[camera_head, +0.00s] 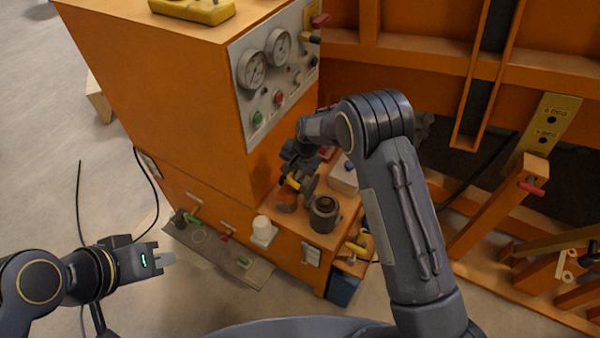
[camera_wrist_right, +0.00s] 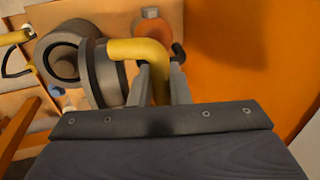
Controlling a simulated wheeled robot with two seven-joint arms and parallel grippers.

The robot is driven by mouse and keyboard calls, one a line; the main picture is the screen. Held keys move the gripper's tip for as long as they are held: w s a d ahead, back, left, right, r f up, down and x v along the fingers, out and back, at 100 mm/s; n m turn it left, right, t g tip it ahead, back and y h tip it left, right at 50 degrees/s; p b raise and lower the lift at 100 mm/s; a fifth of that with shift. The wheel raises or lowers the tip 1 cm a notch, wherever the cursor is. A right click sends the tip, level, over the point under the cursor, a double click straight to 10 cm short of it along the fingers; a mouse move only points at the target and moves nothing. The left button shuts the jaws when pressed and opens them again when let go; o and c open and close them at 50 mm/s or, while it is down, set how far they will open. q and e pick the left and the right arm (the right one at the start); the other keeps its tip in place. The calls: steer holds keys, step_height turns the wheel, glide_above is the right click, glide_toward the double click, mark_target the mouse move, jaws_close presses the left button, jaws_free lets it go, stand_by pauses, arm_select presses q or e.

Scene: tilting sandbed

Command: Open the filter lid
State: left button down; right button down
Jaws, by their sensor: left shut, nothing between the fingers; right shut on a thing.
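The filter housing (camera_wrist_right: 62,62) is a grey cylinder with a dark round opening, at the left of the right wrist view. It also shows in the head view (camera_head: 324,214) on the orange cabinet's ledge. The filter lid (camera_wrist_right: 104,76) is a grey disc tilted on edge beside the opening; I cannot tell whether it is hinged. Its yellow handle (camera_wrist_right: 140,49) runs between the fingers of my right gripper (camera_wrist_right: 160,80), which is shut on it. My left gripper (camera_head: 165,259) is shut and empty, far left of the filter.
A gauge panel (camera_head: 275,70) rises behind the ledge. A white cup-like thing (camera_head: 262,228) stands left of the filter. An orange round thing (camera_wrist_right: 151,26) is close beyond the handle. Tools lie on a mat (camera_head: 248,272) on the floor.

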steer(key=shift+w+a+f, duration=0.25)
steer(key=shift+a+f, duration=0.05)
steer(key=shift+a, duration=0.1)
stand_by(0.3)
steer(key=c, duration=1.7)
jaws_free()
steer(key=b+v, duration=0.1)
steer(key=v, duration=0.6)
steer(key=shift+r+b, duration=0.35)
steer(key=shift+r, duration=0.05)
steer(key=shift+d, duration=0.15)
